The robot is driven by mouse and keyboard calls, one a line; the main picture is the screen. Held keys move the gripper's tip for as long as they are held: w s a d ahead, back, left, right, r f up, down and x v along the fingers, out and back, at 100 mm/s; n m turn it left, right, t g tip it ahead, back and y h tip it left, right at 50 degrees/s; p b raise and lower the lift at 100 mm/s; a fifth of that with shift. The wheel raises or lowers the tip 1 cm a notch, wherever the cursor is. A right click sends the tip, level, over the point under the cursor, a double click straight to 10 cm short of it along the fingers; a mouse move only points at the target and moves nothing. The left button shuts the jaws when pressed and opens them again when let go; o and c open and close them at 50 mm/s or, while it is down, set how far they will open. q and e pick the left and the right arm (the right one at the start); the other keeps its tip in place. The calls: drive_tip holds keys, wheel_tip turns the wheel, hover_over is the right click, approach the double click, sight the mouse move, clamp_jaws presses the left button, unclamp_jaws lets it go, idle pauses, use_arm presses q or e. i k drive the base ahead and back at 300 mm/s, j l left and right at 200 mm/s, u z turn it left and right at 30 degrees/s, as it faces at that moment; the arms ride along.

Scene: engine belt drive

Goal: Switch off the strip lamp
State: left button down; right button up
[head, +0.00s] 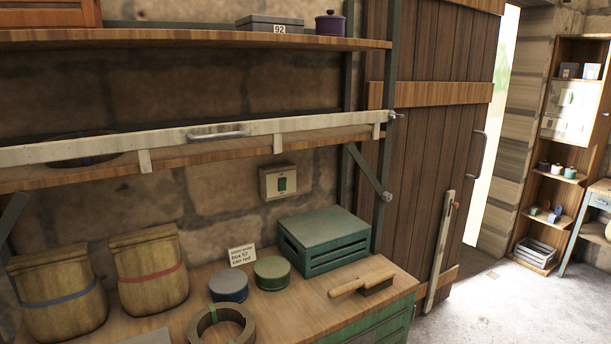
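A pale switch box (280,182) with a dark green rocker is fixed to the stone wall, under the middle shelf and above the green crate. I cannot tell whether the rocker is on or off. No strip lamp can be made out for certain. A long pale bar (100,149) with a metal handle (216,132) runs along the front of the middle shelf. Neither of my grippers is in view.
The bench (290,309) holds two sacks (148,268), two round tins (272,272), a slatted green crate (323,240), a brush (362,284), a coiled strip (221,326) and a sign (242,255). A plank door (430,150) stands right, with open floor (490,300) beyond.

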sight(281, 181)
drive_tip(key=i+l, duration=0.3)
drive_tip(key=i, duration=0.15)
drive_tip(key=i+l+z, duration=0.1)
drive_tip(key=i+l, duration=0.15)
drive_tip(key=i, duration=0.15)
